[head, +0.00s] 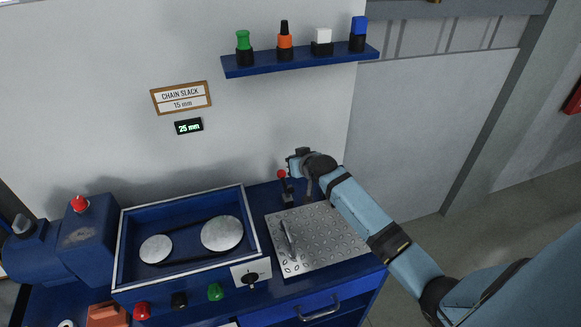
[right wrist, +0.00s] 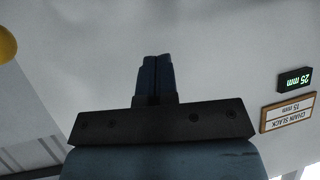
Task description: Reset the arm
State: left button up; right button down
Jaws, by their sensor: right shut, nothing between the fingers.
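My right arm reaches in from the right, and its gripper (head: 297,160) is above the back of the bench, in front of the wall. In the right wrist view the two fingers (right wrist: 155,78) are together with nothing between them. A small lever with a red ball knob (head: 282,174) stands on the bench just below and left of the gripper; I cannot tell whether they touch. My left gripper is not in view.
The blue tray (head: 118,246) holds two discs with a chain around them. A studded metal plate (head: 325,240) with a handle lies right of it. A shelf (head: 300,61) with coloured tools is above. The display (head: 189,126) reads 25 mm, under a sign (head: 181,98) reading "CHAIN SLACK 15 mm".

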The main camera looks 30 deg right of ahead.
jog(key=shift+s+r, duration=1.35)
jog(key=shift+r, duration=0.9)
jog(key=s+a+f+n+g, duration=0.1)
jog(key=s+a+f+g, duration=0.2)
jog(key=s, duration=0.6)
jog(key=s+a+f+n+g, duration=0.1)
jog(key=s+a+f, duration=0.3)
jog(key=s, duration=0.5)
jog(key=s+a+r+n+g, duration=0.1)
jog(key=s+a+r+g, duration=0.15)
jog(key=s, duration=0.75)
jog(key=s+a+r+g, duration=0.1)
jog(key=s+a+g, duration=0.15)
jog(key=s, duration=0.85)
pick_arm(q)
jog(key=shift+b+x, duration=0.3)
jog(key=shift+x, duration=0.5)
pick_arm(e)
jog(key=w+a+f+t+y, duration=0.1)
jog(key=w+a+f+t, duration=0.1)
jog(key=f, duration=0.2)
jog(key=w+a+f+n+t+y, duration=0.1)
jog(key=w+a+f+t, duration=0.1)
jog(key=f, duration=0.3)
jog(key=w+a+f+t+y, duration=0.1)
jog(key=w+a+f+t, duration=0.1)
jog(key=f+t, duration=0.2)
jog(key=shift+w+a+f, duration=0.3)
jog(key=shift+a+f, duration=0.1)
jog(key=shift+f, duration=0.05)
